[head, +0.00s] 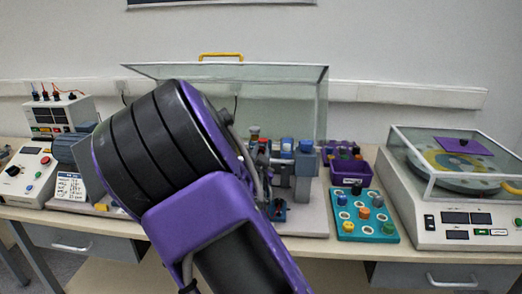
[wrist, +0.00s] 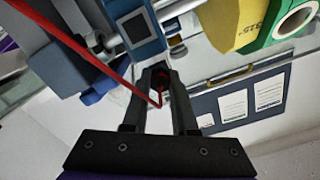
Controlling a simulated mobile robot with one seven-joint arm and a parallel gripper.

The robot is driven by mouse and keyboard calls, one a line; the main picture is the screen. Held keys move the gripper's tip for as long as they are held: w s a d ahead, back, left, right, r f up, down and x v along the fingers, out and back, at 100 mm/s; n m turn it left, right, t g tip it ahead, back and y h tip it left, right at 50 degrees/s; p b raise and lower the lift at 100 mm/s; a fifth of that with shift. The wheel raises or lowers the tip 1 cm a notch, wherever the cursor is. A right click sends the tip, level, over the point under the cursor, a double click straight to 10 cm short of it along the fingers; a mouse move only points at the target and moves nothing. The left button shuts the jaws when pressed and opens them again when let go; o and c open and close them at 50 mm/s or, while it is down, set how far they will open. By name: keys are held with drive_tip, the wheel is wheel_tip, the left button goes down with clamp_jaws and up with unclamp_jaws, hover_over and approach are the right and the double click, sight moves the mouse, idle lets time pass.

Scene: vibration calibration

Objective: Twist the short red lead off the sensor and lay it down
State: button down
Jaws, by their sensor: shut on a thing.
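In the wrist view my gripper (wrist: 161,76) is shut on the end of a red lead (wrist: 82,50). The lead rises from between the fingers, bends sharply near them, and runs taut-looking to the upper left. The gripped end is mostly hidden by the fingers. A blue block with a grey square face (wrist: 138,27) is just beyond the fingertips; I cannot tell whether it is the sensor or whether the lead's end still touches it. In the head view my arm hides the gripper and the held lead.
A teal tray with coloured caps (head: 346,237) and a purple bin (head: 341,174) stand right of my arm. A machine with a clear lid (head: 450,232) is farther right. A raised clear cover (head: 285,90) stands behind. Instruments with leads (head: 60,113) crowd the left.

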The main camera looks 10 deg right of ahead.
drive_tip(key=shift+n+p, duration=0.9)
drive_tip(key=shift+n, duration=1)
drive_tip(key=shift+n+p, duration=1.1)
drive_tip(key=shift+n, duration=1)
drive_tip(key=shift+n+p, duration=0.6)
drive_tip(key=shift+n, duration=0.7)
drive_tip(key=shift+n, duration=0.5)
drive_tip(key=shift+n+p, duration=0.3)
drive_tip(key=shift+n, duration=0.8)
drive_tip(key=shift+p, duration=0.35)
drive_tip(key=shift+n, duration=1)
